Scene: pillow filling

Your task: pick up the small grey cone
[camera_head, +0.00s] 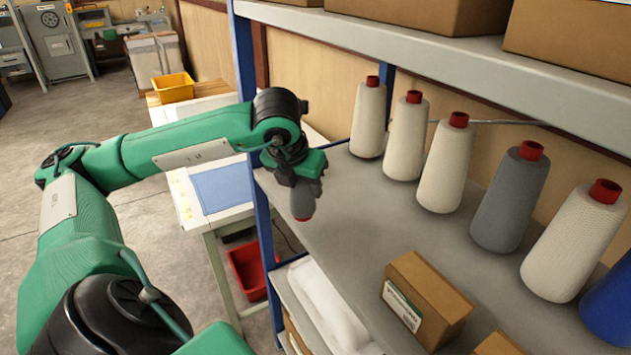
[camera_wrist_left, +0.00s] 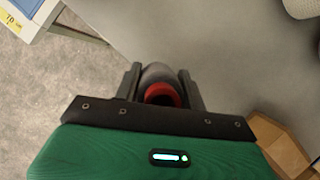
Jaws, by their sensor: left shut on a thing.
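The small grey cone (camera_head: 302,203) is in my left gripper (camera_head: 303,190) near the left end of the shelf. In the left wrist view the cone's grey body (camera_wrist_left: 158,73) and red top (camera_wrist_left: 162,94) sit between the two fingers of the left gripper (camera_wrist_left: 160,85), which are shut on it. Much of the cone is hidden by the gripper in the head view. I cannot tell whether its lower end touches the shelf (camera_head: 345,240). My right gripper is not in view.
A row of large cones stands along the back of the shelf, several cream, one grey (camera_head: 510,198) and one blue (camera_head: 610,305). A cardboard box (camera_head: 425,300) stands at the shelf's front. A blue post (camera_head: 262,225) and a table with a blue mat (camera_head: 222,187) are at left.

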